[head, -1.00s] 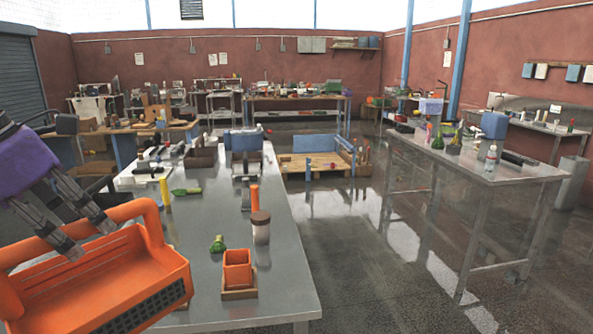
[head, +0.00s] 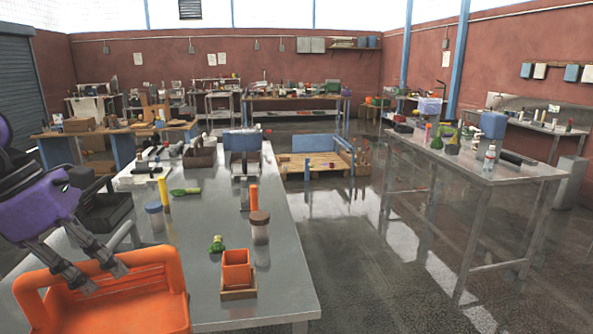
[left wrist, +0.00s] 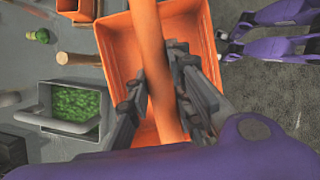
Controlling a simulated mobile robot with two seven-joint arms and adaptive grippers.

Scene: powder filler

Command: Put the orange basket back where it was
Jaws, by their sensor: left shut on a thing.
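The orange basket (head: 130,310) is at the bottom left of the head view, its lower part cut off by the frame. My left gripper (head: 104,279) is shut on the basket's handle from above. In the left wrist view the handle (left wrist: 150,45) runs between the two dark fingers (left wrist: 162,98), and the basket's inside (left wrist: 187,25) looks empty. I cannot tell whether the basket's bottom touches anything. My right gripper does not show clearly in either view.
A grey-handled container of green pieces (left wrist: 75,103) stands beside the basket in the left wrist view. The metal table (head: 200,280) carries a small orange box (head: 236,268), a brown-lidded jar (head: 260,228) and a blue-lidded jar (head: 155,216). Open floor (head: 390,290) lies right of the table.

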